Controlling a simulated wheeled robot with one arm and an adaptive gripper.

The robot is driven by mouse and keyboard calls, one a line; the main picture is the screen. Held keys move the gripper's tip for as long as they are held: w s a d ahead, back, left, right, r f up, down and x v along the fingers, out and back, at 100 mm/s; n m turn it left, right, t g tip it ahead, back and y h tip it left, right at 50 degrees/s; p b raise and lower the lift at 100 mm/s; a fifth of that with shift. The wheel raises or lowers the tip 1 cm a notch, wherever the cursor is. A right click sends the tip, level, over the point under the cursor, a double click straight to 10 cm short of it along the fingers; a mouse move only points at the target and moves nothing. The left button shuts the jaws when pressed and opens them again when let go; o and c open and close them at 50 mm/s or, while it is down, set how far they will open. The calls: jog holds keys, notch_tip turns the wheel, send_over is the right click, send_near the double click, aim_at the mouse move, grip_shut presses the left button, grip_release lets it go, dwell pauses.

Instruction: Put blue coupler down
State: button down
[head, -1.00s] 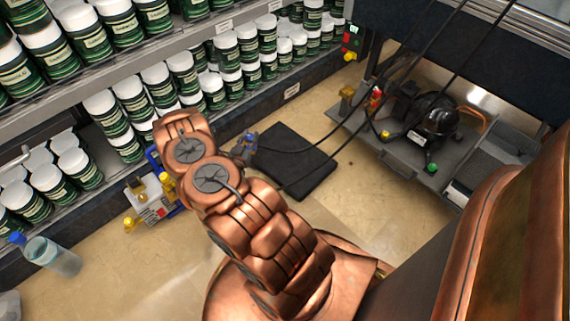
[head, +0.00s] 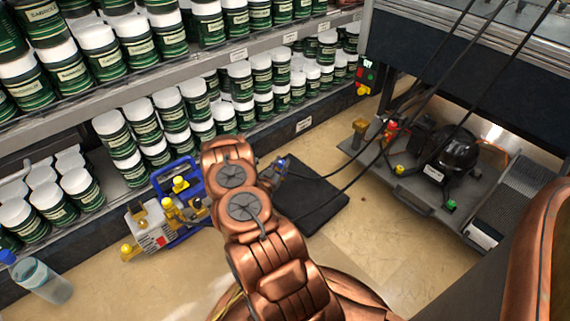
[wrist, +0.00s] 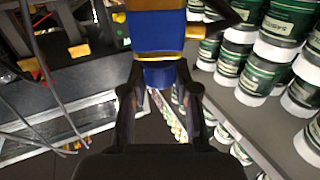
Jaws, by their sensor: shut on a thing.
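The blue coupler (wrist: 158,35) fills the top middle of the wrist view, with gold-coloured bands and a blue lower end. My gripper (wrist: 160,92) is shut on it, one dark finger on each side of its lower part. In the head view the coupler (head: 282,163) is a small blue piece just past my copper arm, above the left edge of a black mat (head: 318,208). My gripper (head: 270,174) is partly hidden there by the arm. I cannot tell the coupler's height above the mat.
A blue-framed device with yellow fittings (head: 160,225) stands on the floor left of my arm. Shelves of white-lidded green jars (head: 120,130) line the left and back. A black pump (head: 452,155) sits on a low platform at right. Black hoses (head: 350,180) cross the middle.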

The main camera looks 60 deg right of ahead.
jog(key=w+d+f+b, duration=0.2)
jog(key=d+f+b, duration=0.2)
jog(key=d, duration=0.2)
jog(key=shift+w+b, duration=0.15)
jog(key=shift+b, duration=0.15)
jog(key=shift+d+f, duration=0.1)
jog(key=shift+f, duration=0.55)
jog(key=c, duration=0.9)
grip_release()
